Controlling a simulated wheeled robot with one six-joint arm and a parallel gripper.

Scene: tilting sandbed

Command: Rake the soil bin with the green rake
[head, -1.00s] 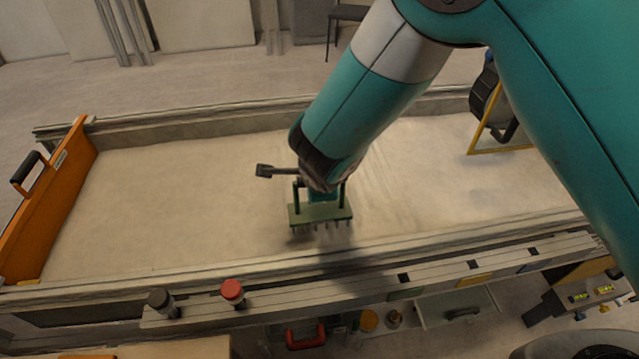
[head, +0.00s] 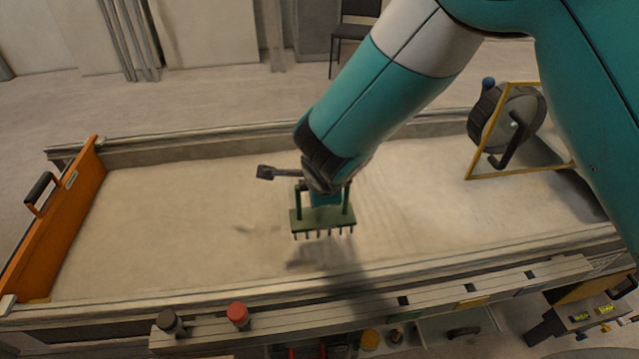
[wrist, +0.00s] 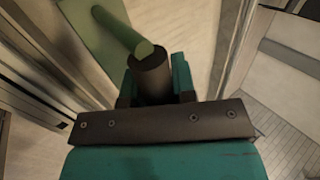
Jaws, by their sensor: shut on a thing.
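The green rake (head: 322,219) shows in the head view, a flat green head with a row of tines pointing down. It hangs over the middle of the soil bin (head: 160,215), its tines apart from the pale soil, with a shadow below. My gripper (head: 324,197) is shut on the rake, just above its head. In the wrist view, the teal fingers of my gripper (wrist: 157,82) close around a dark cylinder with a green bar, part of the rake (wrist: 118,30). The tines are hidden there.
An orange board (head: 58,218) with a black handle closes the bin's left end. A crank wheel on a yellow frame (head: 508,125) stands at the right. Black (head: 170,322) and red (head: 238,315) knobs sit on the front rail. Faint streaks mark the soil right of the rake.

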